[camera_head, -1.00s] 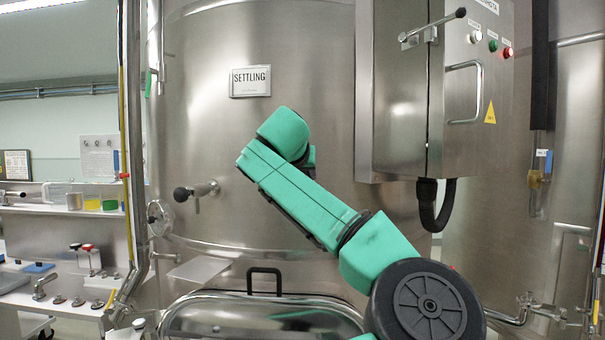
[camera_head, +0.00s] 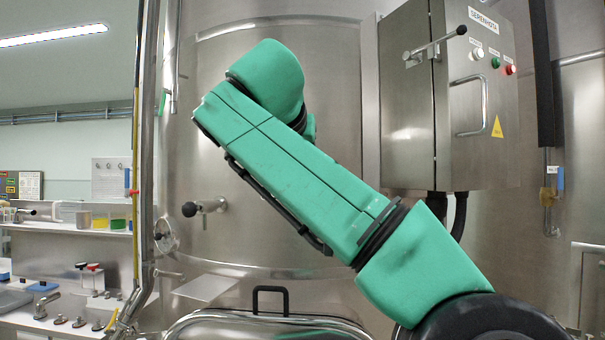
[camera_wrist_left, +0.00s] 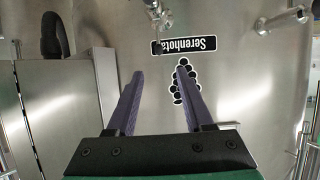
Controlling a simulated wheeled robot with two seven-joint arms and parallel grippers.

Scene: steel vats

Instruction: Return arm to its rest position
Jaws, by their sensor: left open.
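One of my arms (camera_head: 290,170), green with black joints, reaches in from the lower right of the head view and slants up to the left across the steel vat (camera_head: 230,245). It ends in a rounded green joint at upper left, and no gripper shows there. In the left wrist view, my left gripper (camera_wrist_left: 160,72) has its two dark purple fingers spread apart with nothing between them. Beyond the fingers is a curved steel surface (camera_wrist_left: 240,85) with an upside-down "Serenhota" label (camera_wrist_left: 189,45). My right gripper is not in view.
A steel control cabinet (camera_head: 407,115) with a lever and buttons stands at right. A valve handle (camera_head: 205,208) sticks out from the vat. A black-handled lid (camera_head: 270,325) lies low in front. A bench (camera_head: 75,235) with small containers is at left.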

